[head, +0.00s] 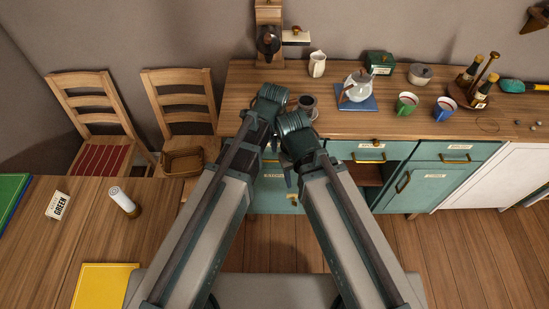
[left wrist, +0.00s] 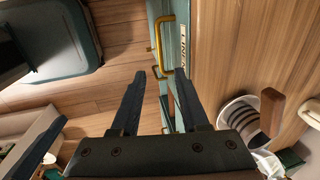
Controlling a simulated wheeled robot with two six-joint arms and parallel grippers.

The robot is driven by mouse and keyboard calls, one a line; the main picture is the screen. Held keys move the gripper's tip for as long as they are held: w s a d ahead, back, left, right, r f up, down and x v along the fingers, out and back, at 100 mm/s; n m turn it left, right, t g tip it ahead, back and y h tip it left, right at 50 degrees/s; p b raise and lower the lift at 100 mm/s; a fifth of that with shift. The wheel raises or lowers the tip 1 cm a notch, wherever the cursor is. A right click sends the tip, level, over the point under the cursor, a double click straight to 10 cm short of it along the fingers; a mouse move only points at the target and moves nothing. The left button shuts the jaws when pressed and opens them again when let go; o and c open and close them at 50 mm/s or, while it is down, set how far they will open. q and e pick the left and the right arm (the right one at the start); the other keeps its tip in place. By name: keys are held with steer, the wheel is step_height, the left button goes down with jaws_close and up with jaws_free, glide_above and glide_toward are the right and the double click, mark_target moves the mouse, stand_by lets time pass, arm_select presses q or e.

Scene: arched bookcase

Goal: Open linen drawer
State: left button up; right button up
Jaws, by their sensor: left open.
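The linen drawer (left wrist: 184,62) shows in the left wrist view as a teal front with a "LINEN" label and a brass bar handle (left wrist: 158,40). My left gripper (left wrist: 158,72) is open and empty, with its two dark fingers spread just short of the handle. The handle lies ahead of the fingertips, apparently not between them. The drawer looks closed. In the head view my two forearms and wrists cover this part of the cabinet, so the drawer is mostly hidden. My right wrist (head: 295,130) is beside the left one; its fingers cannot be made out clearly.
A dark open compartment (head: 373,174) is below the middle drawer (head: 372,150). Chairs (head: 100,120) stand at left.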

arm_select(q)
steer(key=b, duration=1.3)
glide_toward(274, 157)
steer(key=s+f, duration=0.1)
steer(key=f, duration=0.1)
steer(key=s+f, duration=0.1)
steer(key=f, duration=0.1)
steer(key=shift+s+d+f, duration=0.1)
steer(key=shift+s, duration=0.1)
steer(key=shift+p, duration=0.3)
jaws_close()
